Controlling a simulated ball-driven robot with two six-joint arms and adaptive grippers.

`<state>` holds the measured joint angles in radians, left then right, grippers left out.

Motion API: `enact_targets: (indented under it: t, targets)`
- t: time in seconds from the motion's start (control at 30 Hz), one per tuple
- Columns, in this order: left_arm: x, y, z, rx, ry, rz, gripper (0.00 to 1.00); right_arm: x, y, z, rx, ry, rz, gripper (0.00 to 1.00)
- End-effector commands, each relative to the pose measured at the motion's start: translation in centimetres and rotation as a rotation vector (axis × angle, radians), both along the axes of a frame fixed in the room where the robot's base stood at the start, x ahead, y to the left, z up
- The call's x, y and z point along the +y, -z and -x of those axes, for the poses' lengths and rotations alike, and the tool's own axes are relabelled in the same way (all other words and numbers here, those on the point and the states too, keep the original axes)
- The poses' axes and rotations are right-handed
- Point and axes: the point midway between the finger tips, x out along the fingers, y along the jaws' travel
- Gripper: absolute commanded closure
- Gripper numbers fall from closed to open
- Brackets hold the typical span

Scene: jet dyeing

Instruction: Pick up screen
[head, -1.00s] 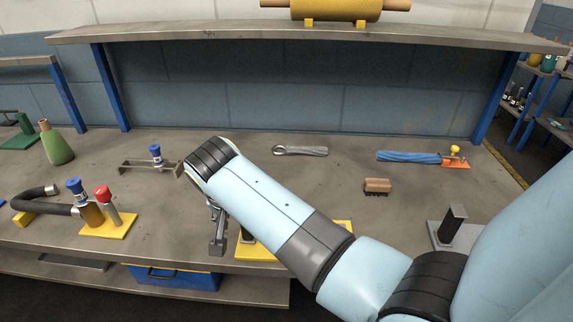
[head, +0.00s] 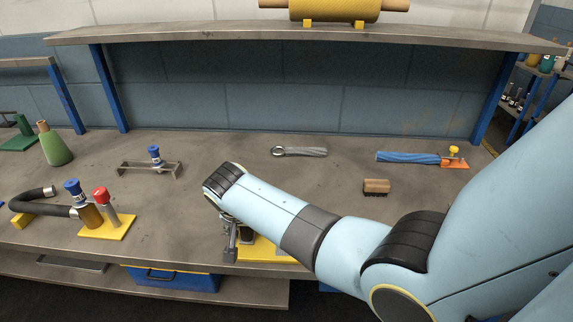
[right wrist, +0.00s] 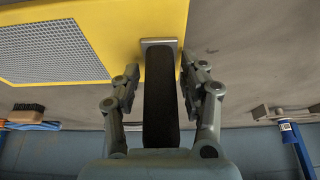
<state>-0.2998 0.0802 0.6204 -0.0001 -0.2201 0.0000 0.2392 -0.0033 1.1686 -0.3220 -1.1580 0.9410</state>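The screen, a grey mesh in a yellow frame (right wrist: 118,55), shows in the right wrist view with a dark handle (right wrist: 160,110) near its edge. In the head view its yellow frame (head: 262,251) lies at the bench's front edge, partly hidden by my right arm. My right gripper (head: 232,241) is beside it there. In the right wrist view the right gripper (right wrist: 160,88) is open, one finger on each side of the dark handle. A gap shows at the left finger; the right finger is closer. My left gripper is not in view.
A brush (head: 376,187), a wrench-like tool (head: 299,151) and a blue bundle on an orange plate (head: 408,157) lie behind my right arm. Left are a metal bracket (head: 150,169), a yellow plate with bottles (head: 107,228) and a green bottle (head: 55,146). A shelf (head: 230,34) overhangs the bench.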

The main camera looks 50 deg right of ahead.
Motion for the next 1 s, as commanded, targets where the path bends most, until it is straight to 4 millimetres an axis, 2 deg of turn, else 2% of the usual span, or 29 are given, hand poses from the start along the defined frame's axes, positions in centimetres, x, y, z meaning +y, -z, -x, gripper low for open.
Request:
enact_targets:
  t: [0.03,0.3,0.63,0.77,0.87,1.0]
  targets:
    - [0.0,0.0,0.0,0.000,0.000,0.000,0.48,0.0,0.0,0.0,0.000,0.000,0.000,0.66]
    - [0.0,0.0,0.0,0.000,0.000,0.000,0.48,0.0,0.0,0.0,0.000,0.000,0.000,1.00]
    - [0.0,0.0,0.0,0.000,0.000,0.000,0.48,0.0,-0.1,0.0,-0.001,0.000,0.000,1.00]
    - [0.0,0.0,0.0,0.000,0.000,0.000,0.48,0.0,-0.8,-0.1,-0.002,0.000,0.001,1.00]
    - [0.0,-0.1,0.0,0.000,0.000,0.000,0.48,0.0,-1.9,-0.1,-0.004,0.000,0.001,1.00]
    - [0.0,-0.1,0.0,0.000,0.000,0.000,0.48,-0.3,-4.5,0.1,-0.003,0.001,0.003,1.00]
